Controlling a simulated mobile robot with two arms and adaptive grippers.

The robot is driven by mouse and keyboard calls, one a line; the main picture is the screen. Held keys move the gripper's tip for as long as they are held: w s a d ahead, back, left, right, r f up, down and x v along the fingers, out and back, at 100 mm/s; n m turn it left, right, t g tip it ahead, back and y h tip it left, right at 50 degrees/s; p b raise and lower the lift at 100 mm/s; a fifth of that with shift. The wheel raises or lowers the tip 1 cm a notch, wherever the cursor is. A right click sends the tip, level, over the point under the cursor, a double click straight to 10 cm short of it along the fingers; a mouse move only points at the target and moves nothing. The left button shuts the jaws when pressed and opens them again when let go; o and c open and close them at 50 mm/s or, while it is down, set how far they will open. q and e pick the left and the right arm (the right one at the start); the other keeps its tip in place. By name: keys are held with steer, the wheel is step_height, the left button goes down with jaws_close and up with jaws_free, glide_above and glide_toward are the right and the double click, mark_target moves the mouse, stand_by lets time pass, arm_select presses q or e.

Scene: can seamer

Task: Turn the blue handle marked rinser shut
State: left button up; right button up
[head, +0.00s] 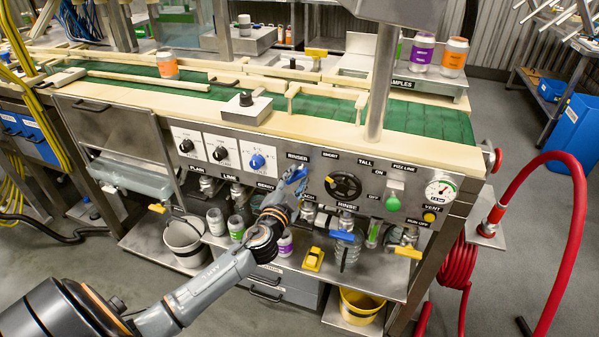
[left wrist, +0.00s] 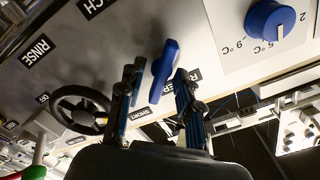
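In the head view my left gripper (head: 293,181) reaches up to the panel just below the label and hides most of the handle. My right gripper is in neither view.
A blue dial (head: 257,162) sits left of the handle, and a black handwheel (head: 343,186) sits right of it. A lower blue lever (head: 342,236) and yellow levers stick out below the panel. A green conveyor (head: 320,104) runs behind; a red hose (head: 577,220) loops at right.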

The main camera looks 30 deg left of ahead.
arm_select(q)
steer(key=shift+s+r, duration=0.1)
jaws_close()
steer(key=shift+m, duration=0.3)
steer(key=m, duration=0.3)
steer(key=shift+m+p, duration=0.3)
steer(key=shift+m, duration=0.1)
steer(key=shift+m+p, duration=0.3)
steer(key=shift+m, duration=1.9)
jaws_free()
